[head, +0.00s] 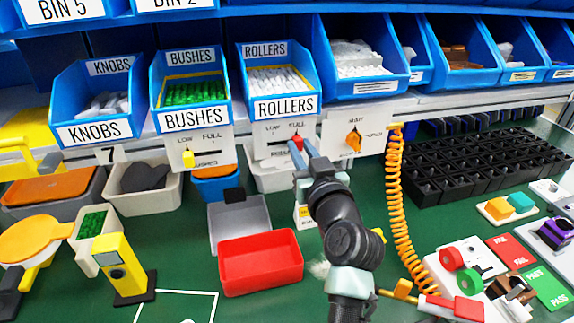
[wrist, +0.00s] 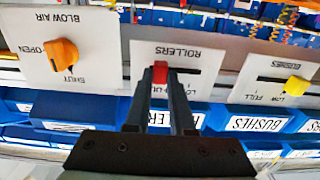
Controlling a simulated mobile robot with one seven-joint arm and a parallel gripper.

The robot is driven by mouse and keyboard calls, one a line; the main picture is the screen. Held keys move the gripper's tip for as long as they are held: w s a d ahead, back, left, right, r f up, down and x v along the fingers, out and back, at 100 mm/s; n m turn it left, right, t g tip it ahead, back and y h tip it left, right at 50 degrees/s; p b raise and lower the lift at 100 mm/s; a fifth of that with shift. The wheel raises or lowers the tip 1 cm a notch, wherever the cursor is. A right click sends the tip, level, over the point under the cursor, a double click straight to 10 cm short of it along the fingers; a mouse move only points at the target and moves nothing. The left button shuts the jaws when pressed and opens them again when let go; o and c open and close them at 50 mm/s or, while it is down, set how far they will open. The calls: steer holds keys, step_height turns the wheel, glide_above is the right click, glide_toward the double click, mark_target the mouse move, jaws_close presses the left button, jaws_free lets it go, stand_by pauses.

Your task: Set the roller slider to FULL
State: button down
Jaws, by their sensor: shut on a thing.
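The roller slider has a red knob (head: 297,143) on a white plate marked ROLLERS, below the rollers bin; the knob stands at the right, under the word FULL. In the wrist view, which is upside down, the red knob (wrist: 160,72) sits between my fingertips, and the bare dark slot (wrist: 186,71) runs to the right of it. My gripper (head: 302,153) reaches up to the plate and is shut on the knob; it also shows in the wrist view (wrist: 161,82). My fingers hide part of the plate's lettering.
The bushes slider's yellow knob (head: 188,158) is to the left, near LOW. The orange blow air knob (head: 353,140) is close on the right, beside a hanging orange coiled hose (head: 395,190). A red tray (head: 261,264) lies below on the green bench.

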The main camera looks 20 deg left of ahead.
steer(key=shift+w+d, duration=0.15)
steer(key=shift+d, duration=0.2)
steer(key=c, duration=0.8)
jaws_free()
steer(key=shift+w+d, duration=0.1)
steer(key=shift+o, duration=0.2)
steer(key=b+v, duration=0.1)
steer(key=v, duration=1.2)
steer(key=shift+b, duration=0.35)
steer(key=shift+r, duration=0.1)
